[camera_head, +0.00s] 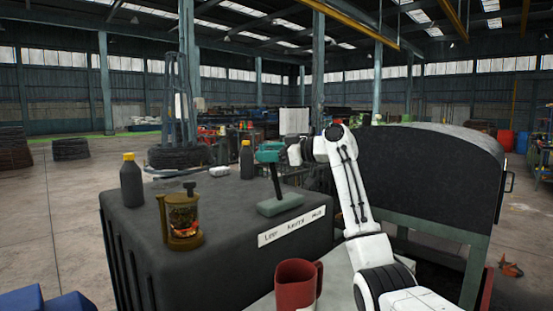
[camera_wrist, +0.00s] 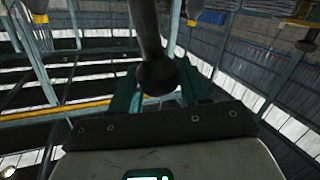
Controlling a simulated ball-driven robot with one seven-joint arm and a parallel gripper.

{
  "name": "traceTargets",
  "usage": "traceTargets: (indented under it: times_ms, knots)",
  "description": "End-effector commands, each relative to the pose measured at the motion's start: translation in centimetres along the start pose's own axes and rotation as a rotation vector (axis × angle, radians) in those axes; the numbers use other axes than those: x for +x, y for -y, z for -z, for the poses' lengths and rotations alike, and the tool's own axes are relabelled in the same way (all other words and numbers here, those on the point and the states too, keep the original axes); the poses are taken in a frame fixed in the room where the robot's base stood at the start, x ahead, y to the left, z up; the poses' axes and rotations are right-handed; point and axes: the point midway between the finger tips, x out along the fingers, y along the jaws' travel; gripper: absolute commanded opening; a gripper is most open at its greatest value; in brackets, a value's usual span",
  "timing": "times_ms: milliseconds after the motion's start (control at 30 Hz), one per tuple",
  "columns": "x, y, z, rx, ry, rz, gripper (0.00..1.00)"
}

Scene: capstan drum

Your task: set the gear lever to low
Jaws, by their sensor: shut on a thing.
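The gear lever (camera_head: 275,181) is a dark stick rising from a grey-green base (camera_head: 281,205) on top of a dark box. It leans a little to the left in the head view. A white label strip (camera_head: 292,228) with three words is on the box's front edge below the base; its lettering is hard to read. My teal gripper (camera_head: 268,153) is at the lever's top, shut on it. In the wrist view the lever's dark round knob (camera_wrist: 157,76) sits between my two teal fingers. The fingers partly hide the lever's top in the head view.
On the dark box (camera_head: 228,220) stand a brass lantern-like can (camera_head: 182,220) and two dark bottles with yellow caps (camera_head: 131,182) (camera_head: 247,161). A red mug (camera_head: 297,287) stands in front. A dark curved panel (camera_head: 430,170) is right of my arm.

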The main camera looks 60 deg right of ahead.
Motion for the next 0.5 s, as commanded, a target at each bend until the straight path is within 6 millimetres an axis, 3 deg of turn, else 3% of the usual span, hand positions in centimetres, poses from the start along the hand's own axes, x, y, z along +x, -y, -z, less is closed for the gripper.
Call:
traceTargets:
  times_ms: [200, 500]
  knots:
    - [0.9, 2.2, -0.4, -0.114, 0.046, 0.001, 0.00]
    - [1.4, 3.4, -0.5, -0.188, 0.078, 0.001, 0.00]
